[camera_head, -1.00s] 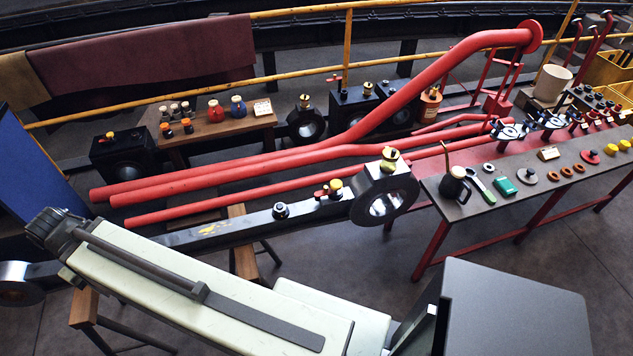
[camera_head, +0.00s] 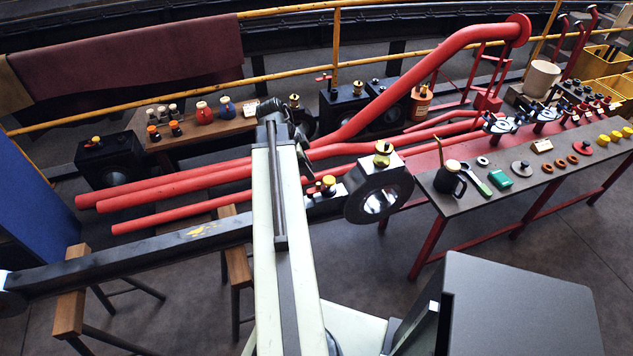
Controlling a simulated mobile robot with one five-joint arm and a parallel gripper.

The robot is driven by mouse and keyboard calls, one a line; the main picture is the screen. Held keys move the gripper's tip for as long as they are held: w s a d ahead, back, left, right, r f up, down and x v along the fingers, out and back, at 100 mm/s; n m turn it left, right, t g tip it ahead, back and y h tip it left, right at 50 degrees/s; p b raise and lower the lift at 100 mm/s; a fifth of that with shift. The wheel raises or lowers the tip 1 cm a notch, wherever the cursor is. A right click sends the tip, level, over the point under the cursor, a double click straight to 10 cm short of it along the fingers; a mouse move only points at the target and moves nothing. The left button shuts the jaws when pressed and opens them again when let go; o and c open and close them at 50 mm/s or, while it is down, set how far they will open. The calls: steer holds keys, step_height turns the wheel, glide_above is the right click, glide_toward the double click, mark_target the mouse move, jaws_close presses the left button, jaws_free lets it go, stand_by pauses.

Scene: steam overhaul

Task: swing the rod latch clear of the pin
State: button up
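A dark steel rod (camera_head: 130,262) lies across wooden trestles, with a large round eye (camera_head: 380,195) at its right end. A brass fitting (camera_head: 382,153) tops the eye. On the rod just left of the eye sits a small fitting with a yellow knob (camera_head: 329,182) and a red part (camera_head: 313,190); I take this to be the rod latch. Which part is the pin I cannot tell. My pale arm rises across the rod, and my dark gripper (camera_head: 296,138) is at its far end, above and left of the fitting. Its fingers are too small and overlapped to read.
Red pipes (camera_head: 180,190) run just behind the rod. A wooden bench (camera_head: 215,128) with small jars stands behind them. At right, a long table (camera_head: 470,208) bears an oil can (camera_head: 450,180) and several small parts.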

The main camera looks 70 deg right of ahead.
mark_target(317, 184)
steer(key=b+x, duration=0.7)
steer(key=shift+w+f, duration=0.2)
steer(key=shift+f, duration=0.05)
steer(key=shift+s+f, duration=0.25)
steer(key=shift+r, duration=0.1)
